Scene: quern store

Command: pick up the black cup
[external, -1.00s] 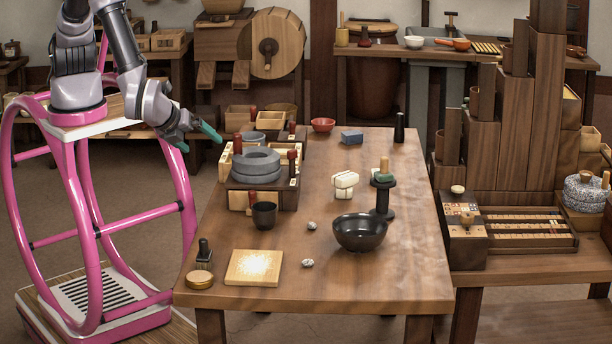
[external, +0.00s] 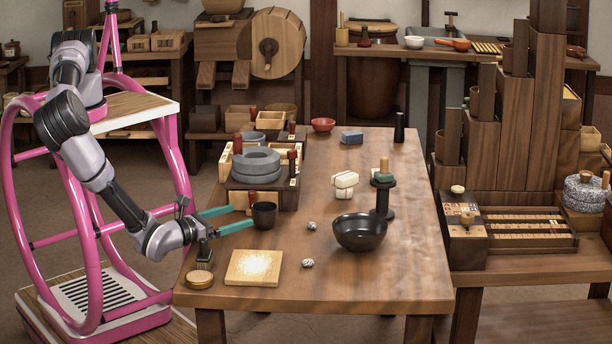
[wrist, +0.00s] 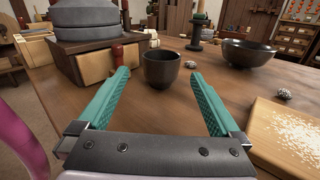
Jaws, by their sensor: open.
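The black cup (external: 264,216) stands upright on the wooden table, in front of the stone quern's box. It also shows in the wrist view (wrist: 161,68), just beyond and between my fingertips. My gripper (external: 241,217) is open and low over the table's left side. Its two teal fingers point at the cup from the left, with the far finger near the quern box. In the wrist view my gripper (wrist: 158,82) has nothing between its fingers.
The quern (external: 256,166) on its drawered box stands close behind the cup. A black bowl (external: 360,234), two small pebbles and a board with pale grains (external: 254,267) lie to the right and front.

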